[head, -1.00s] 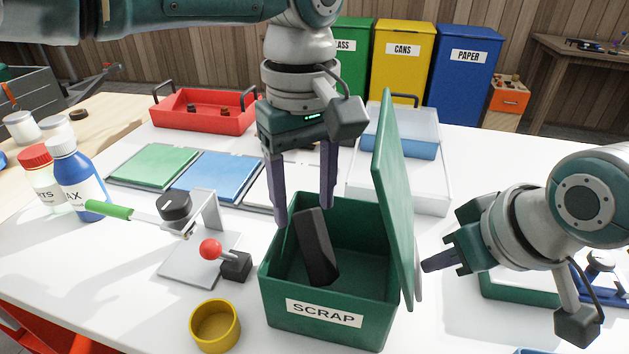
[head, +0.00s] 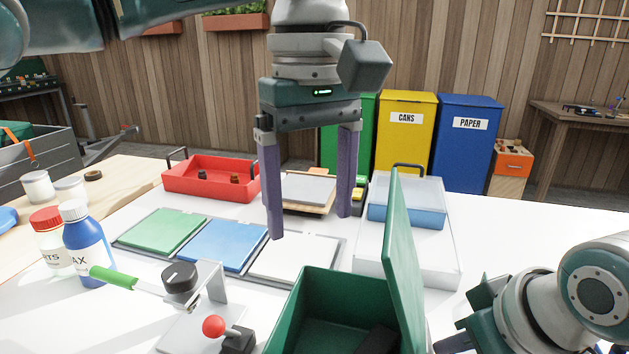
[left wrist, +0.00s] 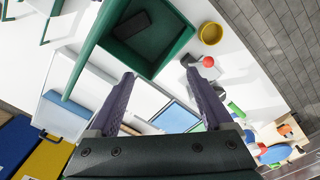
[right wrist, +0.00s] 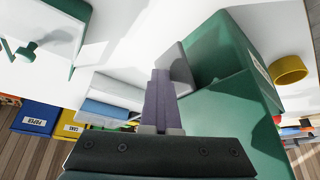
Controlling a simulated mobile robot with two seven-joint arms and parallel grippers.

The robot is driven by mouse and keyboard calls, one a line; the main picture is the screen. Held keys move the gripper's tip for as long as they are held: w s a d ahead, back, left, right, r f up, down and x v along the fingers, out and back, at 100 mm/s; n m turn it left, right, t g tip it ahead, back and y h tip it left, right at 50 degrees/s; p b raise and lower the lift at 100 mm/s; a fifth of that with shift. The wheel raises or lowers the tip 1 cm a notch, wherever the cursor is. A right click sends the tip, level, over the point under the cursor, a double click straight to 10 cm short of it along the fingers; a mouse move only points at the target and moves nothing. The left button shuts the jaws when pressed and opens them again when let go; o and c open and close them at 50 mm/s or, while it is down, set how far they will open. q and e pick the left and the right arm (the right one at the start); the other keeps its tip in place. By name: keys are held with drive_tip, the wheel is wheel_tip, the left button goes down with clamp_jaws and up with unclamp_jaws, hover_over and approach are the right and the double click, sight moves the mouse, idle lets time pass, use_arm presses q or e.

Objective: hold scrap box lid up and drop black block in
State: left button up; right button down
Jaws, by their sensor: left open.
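The green scrap box (head: 300,318) stands at the lower middle of the head view, its front cut off. Its green lid (head: 402,262) stands upright on the right side. The black block (head: 378,342) lies inside on the bottom; the left wrist view also shows the black block (left wrist: 132,25) in the box. My left gripper (head: 310,222) is open and empty, above and behind the box. My right gripper (right wrist: 160,100) is shut, its fingers together beside the outer face of the lid (right wrist: 230,115). In the head view its fingertips are out of frame.
A toggle clamp with a green handle (head: 113,278) and a red-knobbed part (head: 214,326) stand left of the box. A yellow ring cup (left wrist: 211,33) is near the box. Coloured panels (head: 222,245), a red tray (head: 210,180) and a clear-and-blue container (head: 405,205) lie behind.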

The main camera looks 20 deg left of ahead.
use_arm(q)
wheel_tip(320, 180, up, 2)
drive_tip(key=shift+r, duration=0.15)
idle(0.3)
wheel_tip(320, 180, up, 8)
drive_tip(key=p, duration=0.8)
drive_tip(key=shift+r, duration=0.1)
